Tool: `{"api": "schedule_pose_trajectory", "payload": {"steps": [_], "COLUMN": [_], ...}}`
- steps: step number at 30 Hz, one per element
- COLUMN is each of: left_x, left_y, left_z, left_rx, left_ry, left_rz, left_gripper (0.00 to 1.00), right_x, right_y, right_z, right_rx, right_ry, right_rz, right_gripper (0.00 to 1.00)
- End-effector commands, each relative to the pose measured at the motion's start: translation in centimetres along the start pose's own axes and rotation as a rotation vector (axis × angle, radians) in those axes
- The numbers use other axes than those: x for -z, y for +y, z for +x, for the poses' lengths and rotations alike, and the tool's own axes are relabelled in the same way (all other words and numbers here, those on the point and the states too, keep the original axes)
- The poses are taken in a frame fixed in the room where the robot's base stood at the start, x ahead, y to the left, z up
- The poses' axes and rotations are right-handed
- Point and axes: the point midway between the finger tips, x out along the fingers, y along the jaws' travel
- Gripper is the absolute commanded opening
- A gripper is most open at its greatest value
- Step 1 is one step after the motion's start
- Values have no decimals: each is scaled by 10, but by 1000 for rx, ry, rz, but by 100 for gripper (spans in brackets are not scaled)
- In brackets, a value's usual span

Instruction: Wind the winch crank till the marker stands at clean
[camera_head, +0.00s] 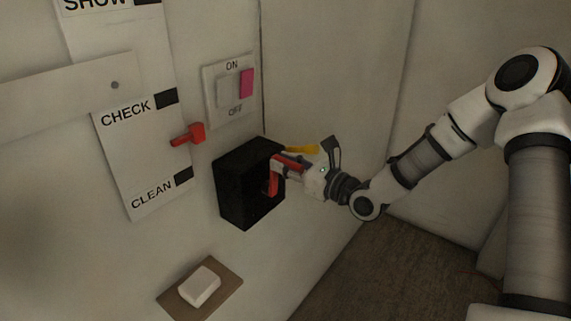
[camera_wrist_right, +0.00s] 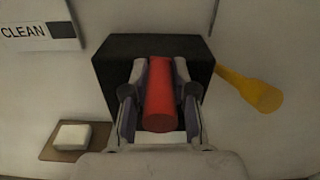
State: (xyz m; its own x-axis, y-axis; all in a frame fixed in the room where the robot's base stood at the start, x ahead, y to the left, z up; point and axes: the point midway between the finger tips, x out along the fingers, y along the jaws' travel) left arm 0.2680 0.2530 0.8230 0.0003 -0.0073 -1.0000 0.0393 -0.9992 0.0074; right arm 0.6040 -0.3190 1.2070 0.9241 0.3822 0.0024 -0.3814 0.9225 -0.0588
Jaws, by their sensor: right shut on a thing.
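The black winch box (camera_head: 231,190) is fixed to the wall, with a red crank (camera_head: 273,184) on its front. My right gripper (camera_head: 284,163) is at the crank. In the right wrist view, its fingers (camera_wrist_right: 159,95) are shut around the red crank handle (camera_wrist_right: 160,108), in front of the black box (camera_wrist_right: 110,62). The red marker (camera_head: 188,135) stands at the scale's right edge, about midway between the CHECK (camera_head: 126,112) and CLEAN (camera_head: 152,194) marks. CLEAN also shows in the wrist view (camera_wrist_right: 23,32). My left gripper is not in view.
A yellow handle (camera_head: 302,149) sticks out just beside the winch box, close to my right gripper. An ON/OFF switch (camera_head: 234,88) is above the box. A white block on a brown plate (camera_head: 219,290) is below it. A wall corner is to the right.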

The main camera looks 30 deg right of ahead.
Motion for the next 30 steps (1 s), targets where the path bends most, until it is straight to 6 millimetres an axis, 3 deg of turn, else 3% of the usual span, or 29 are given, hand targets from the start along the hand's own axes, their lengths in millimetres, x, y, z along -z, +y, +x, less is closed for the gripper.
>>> {"api": "schedule_pose_trajectory", "payload": {"steps": [13,14,15,16,25,30], "left_x": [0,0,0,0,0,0], "left_y": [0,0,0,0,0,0], "left_z": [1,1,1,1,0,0], "left_rx": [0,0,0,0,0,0], "left_ry": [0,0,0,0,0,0], "left_rz": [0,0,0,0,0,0], "left_gripper": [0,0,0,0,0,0], "right_x": [2,2,2,2,1,1], "right_y": [1,1,1,1,0,-2], "right_z": [0,0,0,0,-1,-14], "right_rx": [0,0,-1,-1,0,4], "right_ry": [6,6,6,6,3,1], "right_rz": [14,14,14,14,13,17], "right_gripper": [0,33,48,52,52,52]}}
